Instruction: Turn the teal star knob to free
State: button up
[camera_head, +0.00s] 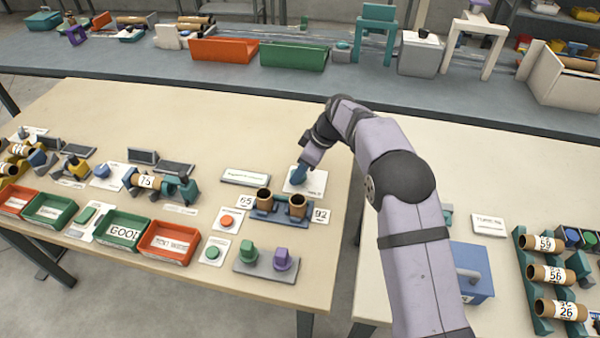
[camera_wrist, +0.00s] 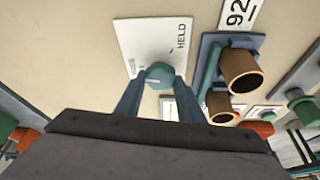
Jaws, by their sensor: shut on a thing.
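The teal star knob (camera_wrist: 160,73) stands on a white label plate (camera_wrist: 142,38) in the wrist view. My gripper (camera_wrist: 161,80) is shut on it, with one blue finger on each side. The word HELD reads on the right side of the plate. A small mark is on the knob's left side; I cannot tell exactly where its pointer is set. The word FREE is not readable. In the head view my gripper (camera_head: 299,173) reaches down over the same plate (camera_head: 317,184) and mostly hides the knob.
Just in front stands a blue holder (camera_head: 279,214) with two brown tubes (camera_head: 297,205), between number cards 65 and 92. A plate with an orange button (camera_head: 227,220) and a stand with green and purple knobs (camera_head: 265,262) are nearer. The tabletop behind the knob is clear.

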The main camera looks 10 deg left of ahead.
jog(key=shift+w+n+g, duration=0.1)
jog(key=shift+n+g, duration=0.3)
jog(key=shift+n, duration=0.6)
jog(key=o, duration=1.1)
jog(key=shift+r, duration=0.1)
jog(key=shift+b+v, duration=0.5)
jog(key=shift+v, duration=3.1)
